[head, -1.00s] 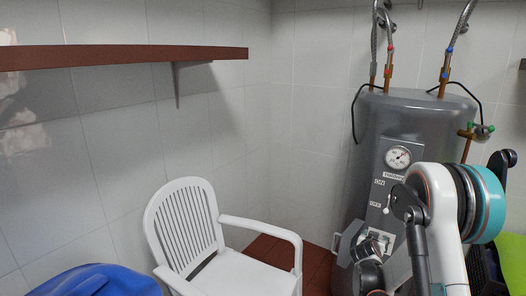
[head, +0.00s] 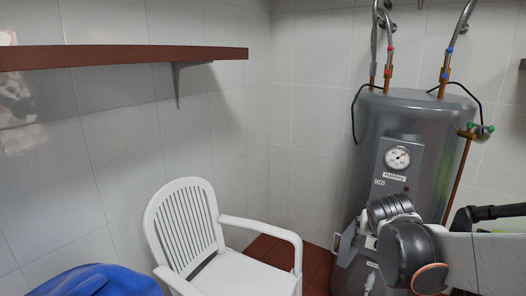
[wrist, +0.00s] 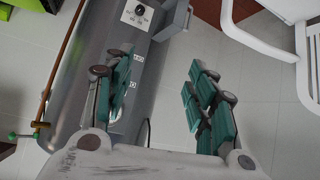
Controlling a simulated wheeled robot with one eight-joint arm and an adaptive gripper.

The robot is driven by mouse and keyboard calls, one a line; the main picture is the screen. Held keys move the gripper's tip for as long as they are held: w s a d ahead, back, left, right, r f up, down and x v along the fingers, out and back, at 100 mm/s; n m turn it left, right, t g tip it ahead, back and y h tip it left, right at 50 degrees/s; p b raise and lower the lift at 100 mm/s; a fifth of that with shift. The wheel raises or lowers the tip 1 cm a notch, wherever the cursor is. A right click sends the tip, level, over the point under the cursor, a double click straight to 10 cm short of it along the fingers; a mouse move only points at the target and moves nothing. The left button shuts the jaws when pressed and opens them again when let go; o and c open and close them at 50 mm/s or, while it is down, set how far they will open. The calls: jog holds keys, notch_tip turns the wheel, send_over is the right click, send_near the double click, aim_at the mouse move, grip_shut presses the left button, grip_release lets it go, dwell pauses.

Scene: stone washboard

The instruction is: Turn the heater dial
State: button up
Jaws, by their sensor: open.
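The grey cylindrical heater (head: 430,125) stands at the right in the head view, with a round gauge (head: 397,157) on its front panel. My arm hides the lower panel there. In the wrist view the heater (wrist: 72,75) lies turned over at the left. Its black dial (wrist: 139,10) on a white plate shows near the top edge. My gripper (wrist: 160,75) is open and empty, its teal-padded fingers wide apart. The left finger overlaps the heater panel, and the right finger is over the floor side. The dial lies beyond the fingertips, apart from them in the picture.
A white plastic chair (head: 185,225) stands left of the heater; part of it also shows in the wrist view (wrist: 265,40). A brown shelf (head: 125,57) is on the left wall. A blue object (head: 90,283) is at the lower left. A copper pipe (head: 457,180) runs down the heater's right side.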

jog(key=s+a+n+g+y, duration=0.1)
jog(key=s+a, duration=0.4)
jog(key=s, duration=0.7)
jog(key=s+a+n+g+y, duration=0.1)
jog(key=s+a, duration=0.3)
jog(key=s, duration=0.8)
jog(key=shift+a+f+n+y, duration=0.4)
jog(key=shift+n+y, duration=0.3)
jog(key=shift+y, duration=0.1)
